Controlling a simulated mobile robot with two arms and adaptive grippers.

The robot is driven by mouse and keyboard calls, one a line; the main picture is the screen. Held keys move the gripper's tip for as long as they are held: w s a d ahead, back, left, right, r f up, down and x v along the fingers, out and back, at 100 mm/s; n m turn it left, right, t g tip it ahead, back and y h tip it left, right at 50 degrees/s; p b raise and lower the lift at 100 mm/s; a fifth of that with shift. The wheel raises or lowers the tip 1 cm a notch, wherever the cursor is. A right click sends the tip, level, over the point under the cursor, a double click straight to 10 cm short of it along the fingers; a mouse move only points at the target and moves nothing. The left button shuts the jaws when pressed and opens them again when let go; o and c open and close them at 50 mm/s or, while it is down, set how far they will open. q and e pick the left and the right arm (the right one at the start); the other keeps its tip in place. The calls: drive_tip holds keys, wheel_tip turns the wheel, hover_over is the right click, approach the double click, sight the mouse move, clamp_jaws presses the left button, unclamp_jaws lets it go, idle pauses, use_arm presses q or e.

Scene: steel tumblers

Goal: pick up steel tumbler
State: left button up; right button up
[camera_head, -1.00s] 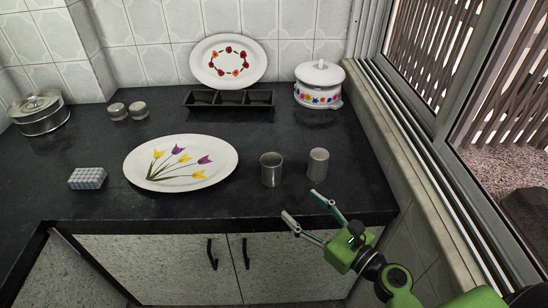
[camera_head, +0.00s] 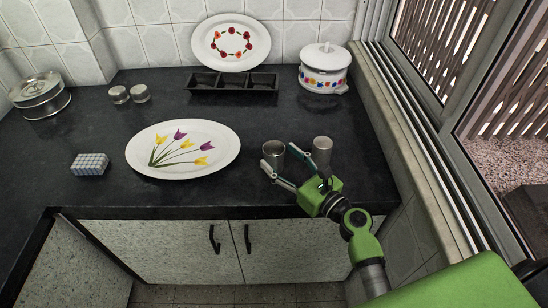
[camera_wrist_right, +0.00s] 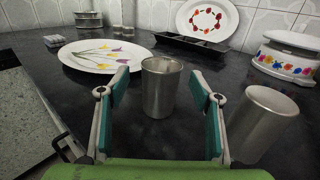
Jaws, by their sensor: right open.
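Two steel tumblers stand on the dark counter. The left tumbler (camera_head: 273,152) is upright with its open mouth up; in the right wrist view it (camera_wrist_right: 160,88) sits ahead, between my spread fingers. The right tumbler (camera_head: 321,151) has a closed top facing up, and in the wrist view it (camera_wrist_right: 263,122) is outside my right-hand finger. My right gripper (camera_head: 281,160) is open and empty, at the front side of the left tumbler. Its fingertips also show in the wrist view (camera_wrist_right: 160,85). Whether the fingers reach around the tumbler is unclear. My left gripper is not in view.
An oval tulip plate (camera_head: 222,163) lies left of the tumblers. A black divided tray (camera_head: 232,87), a flowered plate (camera_head: 230,18) and a white lidded pot (camera_head: 323,76) stand behind. A checked block (camera_head: 90,164) lies at left. The window ledge (camera_head: 400,125) bounds the right.

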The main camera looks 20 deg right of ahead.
sight(273, 150)
drive_tip(key=x, duration=0.4)
drive_tip(key=shift+d+r, duration=0.1)
drive_tip(key=c, duration=1.3)
